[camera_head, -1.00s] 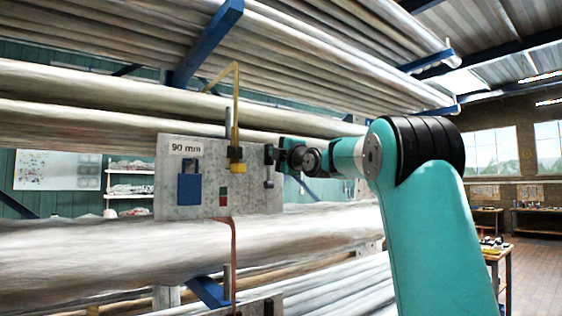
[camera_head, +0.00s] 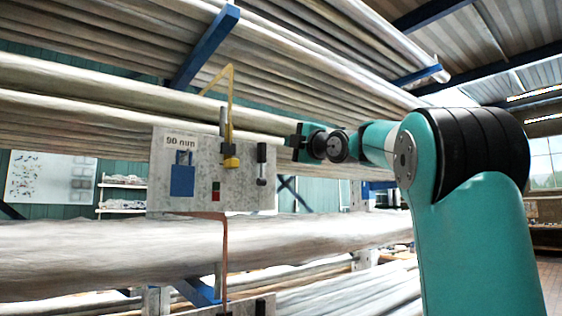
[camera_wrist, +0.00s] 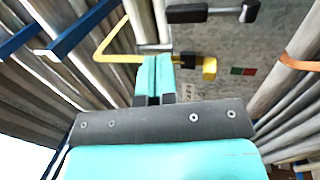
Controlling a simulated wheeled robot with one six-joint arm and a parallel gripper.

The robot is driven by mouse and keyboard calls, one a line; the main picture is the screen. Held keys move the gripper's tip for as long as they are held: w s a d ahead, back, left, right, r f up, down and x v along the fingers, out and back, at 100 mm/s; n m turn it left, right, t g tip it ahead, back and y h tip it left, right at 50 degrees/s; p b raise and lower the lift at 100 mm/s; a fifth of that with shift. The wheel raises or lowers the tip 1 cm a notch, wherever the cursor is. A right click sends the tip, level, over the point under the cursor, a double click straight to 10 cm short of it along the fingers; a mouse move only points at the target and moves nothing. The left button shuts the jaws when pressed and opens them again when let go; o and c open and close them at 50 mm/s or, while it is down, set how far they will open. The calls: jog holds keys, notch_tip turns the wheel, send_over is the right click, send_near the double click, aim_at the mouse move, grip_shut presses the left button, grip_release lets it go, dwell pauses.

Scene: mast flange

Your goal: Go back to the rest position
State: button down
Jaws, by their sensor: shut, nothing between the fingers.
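My gripper (camera_head: 293,141) is right of the grey panel (camera_head: 242,190) in the head view, level with the panel's upper part. No part of it overlaps the panel there. In the wrist view its two teal fingers (camera_wrist: 155,75) lie side by side, shut and empty. The panel carries a "90 mm" label, a blue padlock shape (camera_head: 182,174), a yellow block (camera_head: 231,162) with a bent yellow rod, a red and green button (camera_head: 216,190) and a black-handled lever (camera_head: 262,160). The lever also shows at the top of the wrist view (camera_wrist: 190,14).
Long pale pipes (camera_head: 120,245) lie on racks above, behind and below the panel. A blue rack arm (camera_head: 205,48) juts out above it, and another (camera_head: 417,75) is at upper right. A copper-coloured strip (camera_head: 225,250) hangs below the panel. The floor shows at far right.

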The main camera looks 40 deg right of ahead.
jog(key=shift+s+a+b, duration=0.2)
jog(key=shift+s+b, duration=0.1)
jog(key=shift+s, duration=0.65)
jog(key=shift+s+a+b, duration=0.15)
jog(key=shift+s+b, duration=0.1)
jog(key=shift+s, duration=0.65)
jog(key=w+a+f+m+g+y, duration=0.2)
jog(key=a+f+m+g+y, duration=0.55)
jog(key=a+f, duration=1.9)
jog(key=s+a+f+m+g, duration=0.1)
jog(key=s+a+f+g, duration=0.4)
jog(key=s+f, duration=0.5)
jog(key=s+a+f+g, duration=0.6)
jog(key=s+f+g, duration=0.2)
jog(key=s, duration=0.5)
notch_tip(320, 180, down, 2)
jog(key=shift+s+a+f+m, duration=0.15)
jog(key=shift+s+a+m, duration=0.15)
jog(key=shift+s+m, duration=0.05)
